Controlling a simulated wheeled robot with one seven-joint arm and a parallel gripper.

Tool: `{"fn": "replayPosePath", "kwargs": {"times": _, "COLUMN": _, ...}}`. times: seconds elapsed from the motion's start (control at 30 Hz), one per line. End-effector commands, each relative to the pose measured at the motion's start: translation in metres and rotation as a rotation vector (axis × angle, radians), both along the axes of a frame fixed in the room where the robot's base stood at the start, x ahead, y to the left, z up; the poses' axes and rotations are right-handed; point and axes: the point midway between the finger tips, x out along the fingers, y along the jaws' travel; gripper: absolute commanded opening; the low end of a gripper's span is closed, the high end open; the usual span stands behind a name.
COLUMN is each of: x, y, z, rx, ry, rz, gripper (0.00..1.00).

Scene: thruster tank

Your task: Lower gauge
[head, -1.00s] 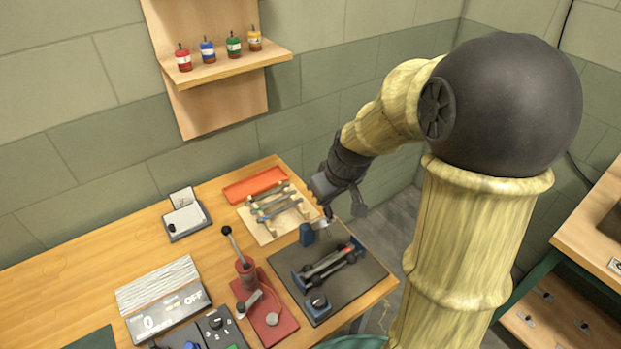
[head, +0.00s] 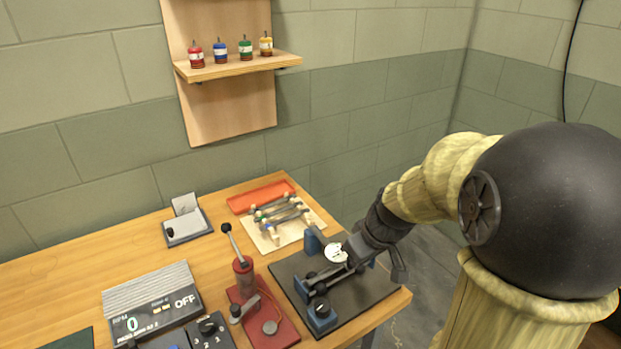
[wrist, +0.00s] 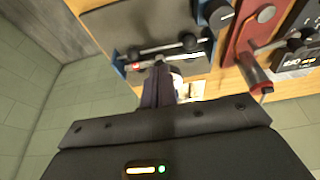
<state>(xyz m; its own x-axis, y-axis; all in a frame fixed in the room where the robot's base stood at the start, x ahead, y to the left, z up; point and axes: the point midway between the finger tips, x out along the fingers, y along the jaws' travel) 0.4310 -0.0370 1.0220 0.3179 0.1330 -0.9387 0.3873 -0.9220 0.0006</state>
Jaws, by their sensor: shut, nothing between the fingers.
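The gauge, with a round white dial (head: 336,253), sits beside the blue post (head: 313,240) at the back of the dark mat (head: 352,312) in the head view. Its dial faces up and toward the camera. My gripper (head: 347,268) is shut and empty, right by the dial, over the shaft assembly; I cannot tell whether it touches the gauge. In the wrist view, the fingers (wrist: 158,88) reach toward the shaft (wrist: 165,52) in its stand, and a small part of the gauge may show beside them. My gripper and forearm hide part of the shaft in the head view.
A red lever press (head: 243,275) stands left of the mat. Behind are a rack of rods (head: 280,217) and an orange tray (head: 260,196). The table's right edge is close to the mat.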

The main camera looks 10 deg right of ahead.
Motion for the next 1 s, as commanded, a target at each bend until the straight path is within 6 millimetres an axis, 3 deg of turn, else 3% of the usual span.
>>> {"fn": "replayPosePath", "kwargs": {"times": 0.03, "x": -0.001, "y": -0.001, "z": -0.009, "rx": -0.001, "ry": 0.003, "rz": -0.002, "gripper": 0.00}}
{"fn": "replayPosePath", "kwargs": {"times": 0.23, "x": -0.003, "y": -0.004, "z": -0.018, "rx": 0.001, "ry": 0.013, "rz": -0.005, "gripper": 0.00}}
{"fn": "replayPosePath", "kwargs": {"times": 0.7, "x": -0.004, "y": -0.007, "z": -0.021, "rx": 0.001, "ry": 0.020, "rz": -0.009, "gripper": 0.00}}
{"fn": "replayPosePath", "kwargs": {"times": 0.87, "x": -0.004, "y": -0.008, "z": -0.013, "rx": 0.000, "ry": 0.016, "rz": -0.011, "gripper": 0.00}}
{"fn": "replayPosePath", "kwargs": {"times": 1.0, "x": -0.003, "y": -0.006, "z": 0.005, "rx": -0.003, "ry": 0.003, "rz": -0.007, "gripper": 0.00}}
